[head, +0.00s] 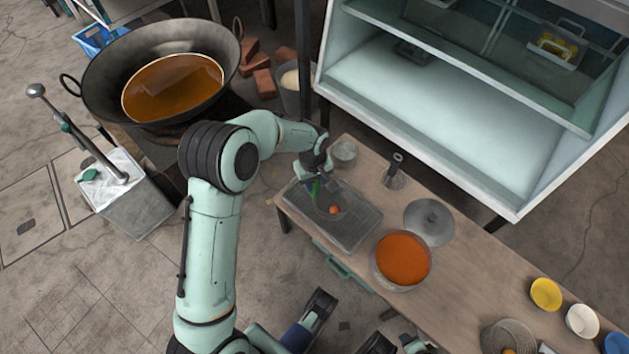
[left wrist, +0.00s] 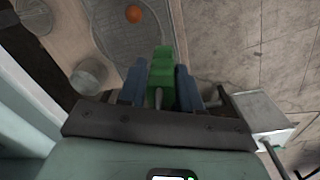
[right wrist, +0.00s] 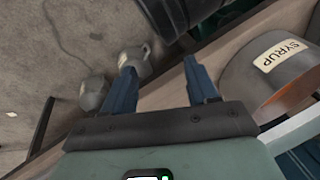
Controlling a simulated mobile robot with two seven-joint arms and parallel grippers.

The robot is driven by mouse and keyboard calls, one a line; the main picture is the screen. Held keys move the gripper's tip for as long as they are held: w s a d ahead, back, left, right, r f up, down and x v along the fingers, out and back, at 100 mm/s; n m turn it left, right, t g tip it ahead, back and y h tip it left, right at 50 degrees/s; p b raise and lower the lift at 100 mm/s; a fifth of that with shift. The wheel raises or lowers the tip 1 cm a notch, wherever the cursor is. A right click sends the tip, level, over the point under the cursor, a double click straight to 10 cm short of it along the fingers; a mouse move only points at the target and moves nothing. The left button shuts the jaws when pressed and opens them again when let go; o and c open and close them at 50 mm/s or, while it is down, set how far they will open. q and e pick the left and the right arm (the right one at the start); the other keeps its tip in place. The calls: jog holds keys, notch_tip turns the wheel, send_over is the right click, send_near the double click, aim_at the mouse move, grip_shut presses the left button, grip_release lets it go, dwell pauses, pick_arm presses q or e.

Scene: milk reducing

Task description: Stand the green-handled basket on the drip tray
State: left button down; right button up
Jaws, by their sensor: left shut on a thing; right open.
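My left gripper (head: 318,178) is shut on the green handle of the basket (head: 331,206). The green handle also shows between the blue fingers in the left wrist view (left wrist: 161,78). The basket is over the grey drip tray (head: 358,232) at the left end of the table, with a small orange ball (head: 334,209) in it. I cannot tell whether its bottom touches the tray. The ball also shows in the left wrist view (left wrist: 133,14). My right gripper (right wrist: 165,88) is open and empty, its fingers wide apart.
An orange-filled pot (head: 402,259) and a grey lid (head: 429,221) lie right of the tray. A glass jar (head: 344,153) and a dark upright tool (head: 394,170) stand behind it. Coloured bowls (head: 546,294) are at the right. A big wok (head: 165,75) stands left. A SYRUP pot (right wrist: 280,75) is near my right gripper.

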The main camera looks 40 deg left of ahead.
pick_arm(q)
jog(key=shift+f, duration=0.25)
pick_arm(e)
jog(key=shift+f, duration=0.15)
pick_arm(q)
jog(key=c, duration=0.7)
grip_release()
jog(key=shift+r, duration=0.1)
jog(key=r+p, duration=0.1)
jog(key=r, duration=0.5)
jog(key=r+p, duration=0.2)
jog(key=r, duration=0.5)
jog(key=shift+s+a+r, duration=0.1)
jog(key=shift+s+r, duration=0.05)
jog(key=shift+s, duration=0.05)
pick_arm(e)
jog(key=s+a+r+g+y, duration=0.1)
jog(key=s+a+r, duration=0.1)
jog(key=s+r, duration=0.2)
jog(key=shift+s+a+g, duration=0.3)
jog(key=shift+s+a, duration=0.05)
jog(key=shift+s, duration=0.25)
